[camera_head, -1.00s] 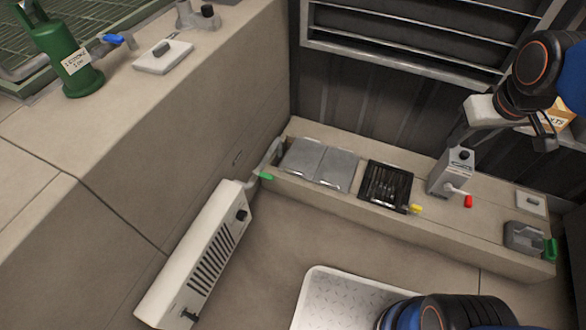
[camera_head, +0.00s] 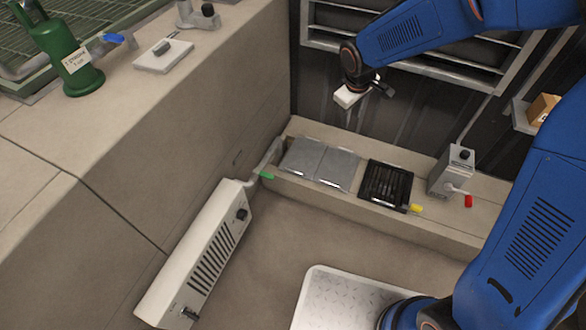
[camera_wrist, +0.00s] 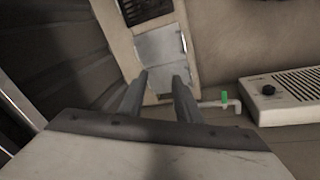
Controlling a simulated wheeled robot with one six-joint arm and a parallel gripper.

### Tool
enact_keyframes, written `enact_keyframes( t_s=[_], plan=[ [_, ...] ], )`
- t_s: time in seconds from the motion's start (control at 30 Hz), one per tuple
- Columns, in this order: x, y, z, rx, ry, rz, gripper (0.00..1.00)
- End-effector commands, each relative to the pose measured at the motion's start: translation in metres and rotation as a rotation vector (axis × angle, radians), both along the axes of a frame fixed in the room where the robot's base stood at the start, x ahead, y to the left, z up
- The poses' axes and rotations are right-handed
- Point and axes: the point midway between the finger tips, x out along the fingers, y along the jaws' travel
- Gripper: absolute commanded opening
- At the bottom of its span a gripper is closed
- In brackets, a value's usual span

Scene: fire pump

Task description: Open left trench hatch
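Two flat grey metal hatch plates lie side by side in the trench ledge, both closed. The left trench hatch (camera_head: 303,157) is next to the green-handled pipe, and the right hatch (camera_head: 338,168) is beside it. In the wrist view the left hatch (camera_wrist: 159,84) shows between and beyond my fingers, with the right hatch (camera_wrist: 158,43) above it. My gripper (camera_wrist: 161,80) is open and empty, its two fingers apart. In the head view my gripper's pale body (camera_head: 348,97) hangs above and behind the hatches, clear of them.
A dark slotted grate (camera_head: 386,184) with a yellow tab lies right of the hatches. A grey box with a red-tipped lever (camera_head: 452,172) stands farther right. A white heater (camera_head: 200,255) is at the left wall, joined by a pipe with a green handle (camera_head: 267,176).

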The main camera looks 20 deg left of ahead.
Motion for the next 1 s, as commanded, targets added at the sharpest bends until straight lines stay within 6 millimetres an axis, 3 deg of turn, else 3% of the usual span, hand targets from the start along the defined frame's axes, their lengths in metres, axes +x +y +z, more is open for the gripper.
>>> enact_keyframes(
  t_s=[0.03,0.3,0.53,0.73,1.0],
  plan=[
    [0.001,0.018,-0.017,-0.012,0.009,0.038,0.31],
    [-0.001,0.103,-0.095,-0.062,0.03,0.224,0.31],
    [-0.016,0.164,-0.161,-0.096,0.046,0.365,0.31],
    [-0.026,0.189,-0.19,-0.109,0.052,0.425,0.31],
    [-0.024,0.191,-0.211,-0.113,0.053,0.434,0.31]
  ],
)
